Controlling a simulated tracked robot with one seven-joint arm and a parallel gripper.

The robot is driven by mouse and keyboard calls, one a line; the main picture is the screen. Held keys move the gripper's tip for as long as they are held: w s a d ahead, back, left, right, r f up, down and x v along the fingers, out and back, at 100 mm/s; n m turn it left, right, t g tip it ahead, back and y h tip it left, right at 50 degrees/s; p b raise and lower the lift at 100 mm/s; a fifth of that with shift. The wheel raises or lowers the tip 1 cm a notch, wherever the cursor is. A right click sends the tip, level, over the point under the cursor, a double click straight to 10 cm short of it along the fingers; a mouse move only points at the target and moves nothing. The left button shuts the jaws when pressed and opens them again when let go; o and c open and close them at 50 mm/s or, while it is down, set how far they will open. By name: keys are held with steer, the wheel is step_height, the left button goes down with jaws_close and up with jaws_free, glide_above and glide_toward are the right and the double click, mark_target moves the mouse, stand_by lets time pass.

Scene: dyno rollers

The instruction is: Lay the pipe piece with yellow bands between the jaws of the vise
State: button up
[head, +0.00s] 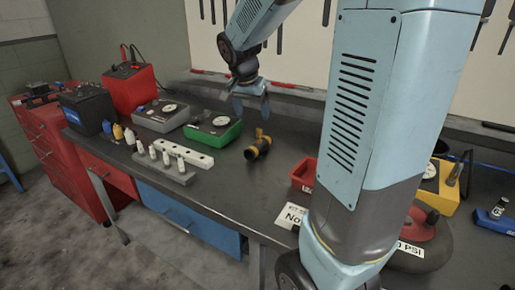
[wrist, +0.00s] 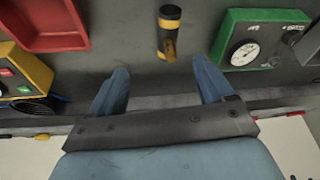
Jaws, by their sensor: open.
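The pipe piece (head: 258,146), dark with yellow bands, lies on the dark workbench to the right of a green gauge box. In the wrist view the pipe piece (wrist: 170,20) is at the top middle, beyond my fingertips. My gripper (head: 250,106) is open and empty above the bench, behind the pipe piece in the head view. In the wrist view my gripper (wrist: 162,70) has its two fingers spread wide, apart from the pipe.
The green gauge box (head: 213,132) and a grey one (head: 160,115) stand left of the pipe. A white power strip (head: 184,155) and small bottles are nearer the front. A red bin (head: 303,175) is to the right. Bare bench lies in front of the pipe.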

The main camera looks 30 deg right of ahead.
steer(key=m, duration=0.2)
glide_toward(258, 139)
steer(key=shift+g+h, duration=0.4)
steer(key=x, duration=0.4)
steer(key=w+x, duration=0.1)
steer(key=x, duration=0.7)
steer(key=shift+w+a+r, duration=0.1)
steer(key=shift+w+a, duration=0.15)
steer(key=shift+c, duration=0.3)
steer(key=c, duration=1.3)
jaws_close()
steer(key=shift+r, duration=0.15)
